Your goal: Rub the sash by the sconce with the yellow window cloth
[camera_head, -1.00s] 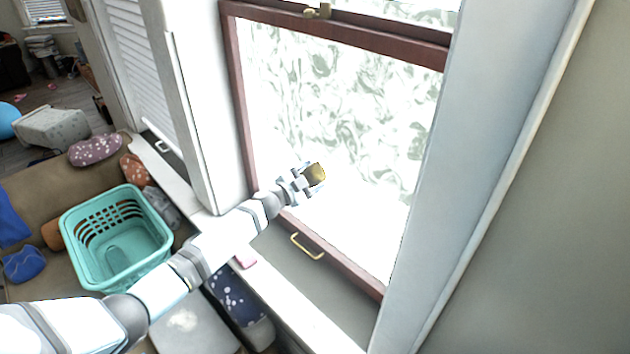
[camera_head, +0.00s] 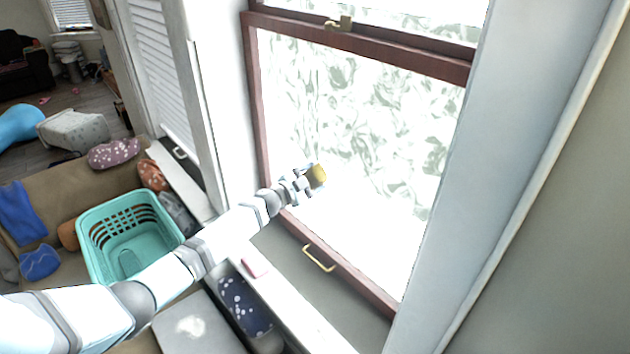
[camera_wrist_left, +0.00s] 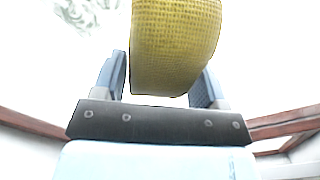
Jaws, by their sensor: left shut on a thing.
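The window sash (camera_head: 256,110) has a reddish-brown frame around a bright patterned pane (camera_head: 370,140). My left gripper (camera_head: 313,178) is in front of the lower left part of the pane. It is shut on the yellow window cloth (camera_head: 319,174). In the left wrist view the cloth (camera_wrist_left: 176,45) is a thick, woven yellow pad between the two fingers (camera_wrist_left: 160,78). Whether the cloth touches the glass cannot be told. My right gripper is not in view. No sconce shows.
A brass handle (camera_head: 318,258) sticks out below the pane, and a brass latch (camera_head: 340,23) sits on the upper rail. A pink item (camera_head: 254,266) lies on the sill. A teal basket (camera_head: 130,240) stands on the couch at left. A grey wall is at right.

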